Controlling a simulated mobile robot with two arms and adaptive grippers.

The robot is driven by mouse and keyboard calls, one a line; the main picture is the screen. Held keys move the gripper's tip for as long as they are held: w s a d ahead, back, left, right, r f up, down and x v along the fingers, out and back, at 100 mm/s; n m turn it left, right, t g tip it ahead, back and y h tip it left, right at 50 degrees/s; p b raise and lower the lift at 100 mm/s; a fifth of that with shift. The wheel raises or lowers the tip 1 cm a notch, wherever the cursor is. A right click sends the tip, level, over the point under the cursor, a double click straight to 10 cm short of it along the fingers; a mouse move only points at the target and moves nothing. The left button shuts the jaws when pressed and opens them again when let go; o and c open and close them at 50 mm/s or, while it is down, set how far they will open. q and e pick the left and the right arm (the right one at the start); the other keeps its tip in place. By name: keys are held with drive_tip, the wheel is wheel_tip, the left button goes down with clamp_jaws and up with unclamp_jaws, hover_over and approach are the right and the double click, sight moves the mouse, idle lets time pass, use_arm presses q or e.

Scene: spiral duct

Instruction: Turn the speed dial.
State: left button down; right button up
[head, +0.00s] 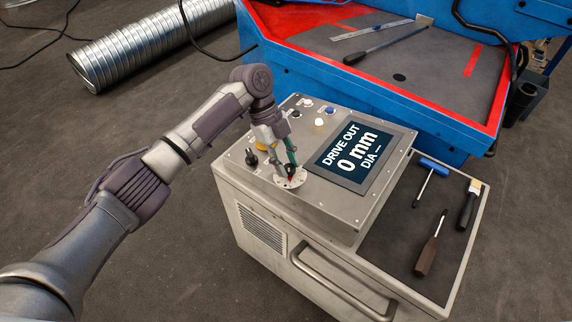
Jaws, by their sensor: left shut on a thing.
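The speed dial (287,183) sits on a round pale plate at the near left of the grey control panel (325,205). My left gripper (290,175) reaches down onto it from the upper left. Its fingers are shut on the dial and hide most of it, so the dial's setting cannot be read. My right gripper is not in view.
A black knob (250,157), buttons and a white lamp (318,122) stand near the gripper. A blue-handled tool (433,167), a screwdriver (431,250) and a brush (468,208) lie on the dark tray at right. The blue and red machine (370,118) stands behind.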

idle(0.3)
use_arm(q)
drive_tip(key=c, duration=0.8)
unclamp_jaws()
drive_tip(key=v, duration=1.2)
